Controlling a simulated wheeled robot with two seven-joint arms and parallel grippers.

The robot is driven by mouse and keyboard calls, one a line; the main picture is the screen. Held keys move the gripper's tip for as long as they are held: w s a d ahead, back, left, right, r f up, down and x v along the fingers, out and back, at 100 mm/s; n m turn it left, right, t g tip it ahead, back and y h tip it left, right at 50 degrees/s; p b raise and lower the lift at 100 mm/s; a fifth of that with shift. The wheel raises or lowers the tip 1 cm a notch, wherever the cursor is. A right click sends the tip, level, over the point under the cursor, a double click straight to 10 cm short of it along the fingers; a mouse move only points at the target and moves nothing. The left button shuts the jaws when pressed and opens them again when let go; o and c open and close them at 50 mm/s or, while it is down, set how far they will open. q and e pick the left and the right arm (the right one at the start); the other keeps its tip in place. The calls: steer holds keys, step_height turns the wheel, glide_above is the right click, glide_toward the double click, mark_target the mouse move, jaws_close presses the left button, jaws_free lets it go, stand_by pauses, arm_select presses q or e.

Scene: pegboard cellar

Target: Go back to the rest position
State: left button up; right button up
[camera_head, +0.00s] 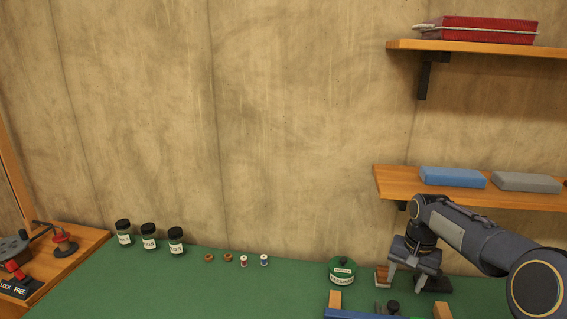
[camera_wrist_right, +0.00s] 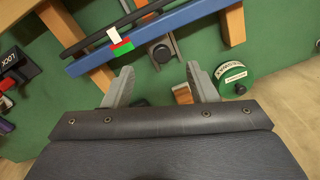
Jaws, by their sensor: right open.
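My right gripper (camera_head: 407,284) is at the right of the green bench top, its arm coming in from the right edge. Its fingers point down and stand apart. In the right wrist view the two grey fingers (camera_wrist_right: 160,72) are spread with nothing held between them. A small brown block (camera_head: 382,275) shows close beside the gripper; in the wrist view the block (camera_wrist_right: 183,95) is near one finger, and I cannot tell if they touch. My left gripper is not in view.
A round green tin (camera_head: 342,273) and a blue rail (camera_wrist_right: 150,37) with wooden posts are near the right gripper. Wooden shelves (camera_head: 470,190) overhang the right arm. Black-lidded jars (camera_head: 148,238) stand at left; small rings and spools (camera_head: 264,261) lie mid-bench. The bench's left middle is clear.

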steer(key=s+a+r+n+t+y, duration=0.1)
steer(key=s+a+r, duration=0.25)
steer(key=s, duration=0.55)
steer(key=s+a+r+n+t+y, duration=0.15)
steer(key=s+r, duration=0.25)
steer(key=s, duration=0.5)
steer(key=s+a+f+n+t, duration=0.1)
steer(key=s+a+f, duration=0.1)
steer(key=s, duration=0.4)
steer(key=s+a+f+n+t, duration=0.1)
steer(key=s+a+f, duration=0.2)
steer(key=s+a, duration=0.2)
steer(key=s+y, duration=0.1)
steer(key=s, duration=0.1)
steer(key=shift+s, duration=0.3)
